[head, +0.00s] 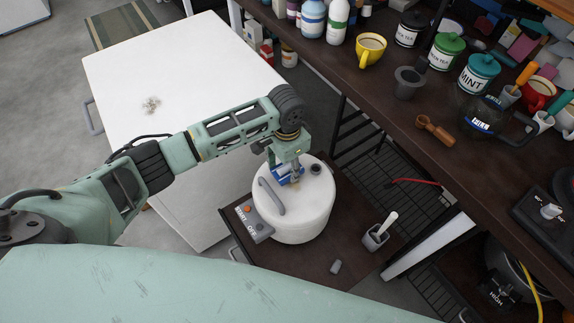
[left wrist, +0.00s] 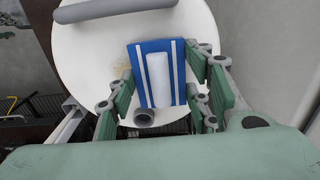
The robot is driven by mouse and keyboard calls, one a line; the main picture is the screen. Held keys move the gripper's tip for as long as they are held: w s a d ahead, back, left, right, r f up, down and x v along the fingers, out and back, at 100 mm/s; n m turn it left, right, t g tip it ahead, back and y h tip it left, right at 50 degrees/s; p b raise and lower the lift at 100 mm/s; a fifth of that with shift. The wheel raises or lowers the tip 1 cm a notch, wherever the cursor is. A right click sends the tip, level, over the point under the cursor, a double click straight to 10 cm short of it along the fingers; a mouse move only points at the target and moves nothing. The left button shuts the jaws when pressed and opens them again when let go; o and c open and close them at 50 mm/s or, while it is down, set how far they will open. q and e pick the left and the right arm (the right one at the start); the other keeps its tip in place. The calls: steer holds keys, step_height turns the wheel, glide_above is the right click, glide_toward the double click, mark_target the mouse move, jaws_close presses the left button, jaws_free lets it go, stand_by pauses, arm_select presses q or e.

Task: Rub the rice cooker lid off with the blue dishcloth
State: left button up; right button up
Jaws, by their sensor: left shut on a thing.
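The white rice cooker (head: 303,222) stands on a low dark table, its lid (head: 309,188) closed. The lid has a grey bar handle (head: 271,196) and a dark round knob or vent (head: 315,169). The blue dishcloth (head: 280,178) is at the lid, under my left gripper (head: 293,181). In the left wrist view the dishcloth (left wrist: 160,73) is blue with white stripes, between the green fingers of my left gripper (left wrist: 160,92), which is shut on it. A faint brownish smudge (left wrist: 121,70) shows on the lid left of the cloth. My right gripper is not in view.
A control panel with START and OFF (head: 255,224) is at the cooker's front left. A grey cup with a white-handled utensil (head: 375,236) stands right of it. A cluttered dark shelf (head: 385,95) runs along the right. A white table (head: 190,75) stands behind my left arm.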

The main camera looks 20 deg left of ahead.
arm_select(q)
steer(key=shift+f+b, duration=0.4)
steer(key=shift+f, duration=0.45)
stand_by(0.7)
